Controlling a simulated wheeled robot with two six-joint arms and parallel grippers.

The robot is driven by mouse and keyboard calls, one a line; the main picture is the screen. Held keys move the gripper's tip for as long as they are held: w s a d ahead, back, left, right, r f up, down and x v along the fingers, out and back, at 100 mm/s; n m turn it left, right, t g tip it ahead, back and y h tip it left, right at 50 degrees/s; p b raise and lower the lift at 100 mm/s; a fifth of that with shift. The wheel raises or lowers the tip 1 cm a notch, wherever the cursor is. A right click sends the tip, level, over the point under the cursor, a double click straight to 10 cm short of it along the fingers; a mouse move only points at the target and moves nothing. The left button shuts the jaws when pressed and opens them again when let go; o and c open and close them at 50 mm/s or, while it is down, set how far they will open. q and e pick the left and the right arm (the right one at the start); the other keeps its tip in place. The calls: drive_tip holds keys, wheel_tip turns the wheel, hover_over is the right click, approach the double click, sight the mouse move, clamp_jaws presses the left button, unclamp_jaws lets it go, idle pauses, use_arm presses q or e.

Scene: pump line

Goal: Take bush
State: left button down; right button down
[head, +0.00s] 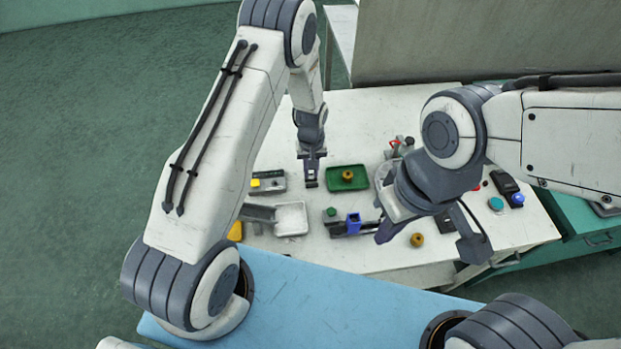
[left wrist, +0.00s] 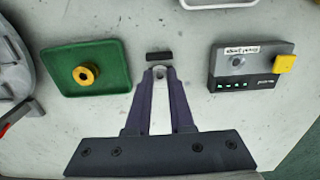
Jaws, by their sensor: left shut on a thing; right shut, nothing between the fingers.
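A brass-coloured bush (head: 347,175) stands in a green tray (head: 333,186). The left wrist view shows the bush (left wrist: 86,75) to the left of my left gripper, apart from it, with its centre hole facing up. A second brass-coloured ring (head: 417,240) lies on the bench near its front edge. My left gripper (head: 311,181) points down just left of the green tray. In the left wrist view its fingers (left wrist: 159,73) are shut on a small pale piece, mostly hidden. My right gripper (head: 384,236) is shut and empty above the bench; its tips are hard to make out.
A small black bar (left wrist: 159,56) shows just past the left fingertips. A grey box with a yellow knob (head: 268,183) stands left. A pale tray (head: 291,218) and a fixture with a blue block (head: 353,223) stand in front. A blue button (head: 517,198) is at the right.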

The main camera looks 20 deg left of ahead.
sight(311, 175)
use_arm(q)
drive_tip(key=shift+r+p, duration=0.95)
drive_tip(key=shift+r, duration=0.7)
